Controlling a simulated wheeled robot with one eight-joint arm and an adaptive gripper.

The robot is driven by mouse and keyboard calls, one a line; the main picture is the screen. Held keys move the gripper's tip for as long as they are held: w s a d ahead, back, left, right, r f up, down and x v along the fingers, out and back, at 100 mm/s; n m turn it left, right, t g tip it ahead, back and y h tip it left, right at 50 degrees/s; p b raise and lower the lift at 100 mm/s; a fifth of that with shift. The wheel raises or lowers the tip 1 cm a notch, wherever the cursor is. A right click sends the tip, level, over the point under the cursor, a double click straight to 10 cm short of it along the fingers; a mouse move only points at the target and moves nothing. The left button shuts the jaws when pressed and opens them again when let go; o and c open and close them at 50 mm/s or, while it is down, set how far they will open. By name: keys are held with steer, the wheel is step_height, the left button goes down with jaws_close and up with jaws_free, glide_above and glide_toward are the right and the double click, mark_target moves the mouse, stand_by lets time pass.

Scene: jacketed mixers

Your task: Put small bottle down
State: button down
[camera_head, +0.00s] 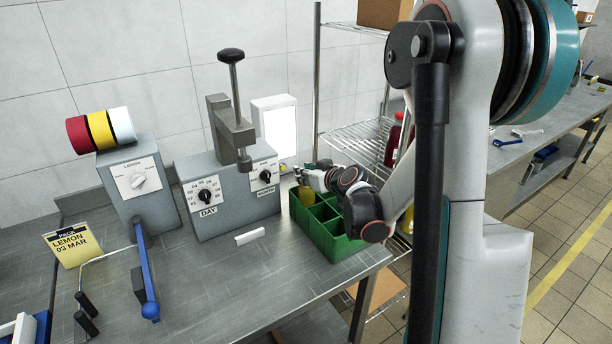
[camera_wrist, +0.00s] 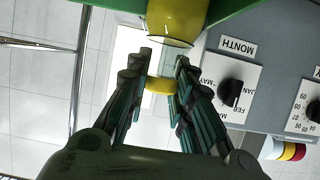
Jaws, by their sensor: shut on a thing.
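The small bottle (camera_head: 307,192) is yellow and upright at the back left compartment of the green divided crate (camera_head: 322,238). My gripper (camera_head: 304,174) is at its top, above the crate's rim. In the wrist view, which is upside down, my gripper (camera_wrist: 158,86) is shut on the bottle's yellow cap. The bottle's yellow body (camera_wrist: 176,18) shows beyond the fingers, beside the green crate edge (camera_wrist: 238,8). The bottle's base is hidden, so I cannot tell if it touches the crate floor.
The grey date machine (camera_head: 232,205) with DAY and MONTH dials stands left of the crate. A small white block (camera_head: 250,236) lies in front of it. A blue-handled lever (camera_head: 148,280) and a LEMON card (camera_head: 76,243) are farther left.

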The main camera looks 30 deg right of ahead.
steer(key=shift+f, duration=0.15)
steer(key=c, duration=1.4)
jaws_free()
steer(key=shift+r, duration=0.25)
steer(key=p+v, duration=0.3)
steer(key=v, duration=0.9)
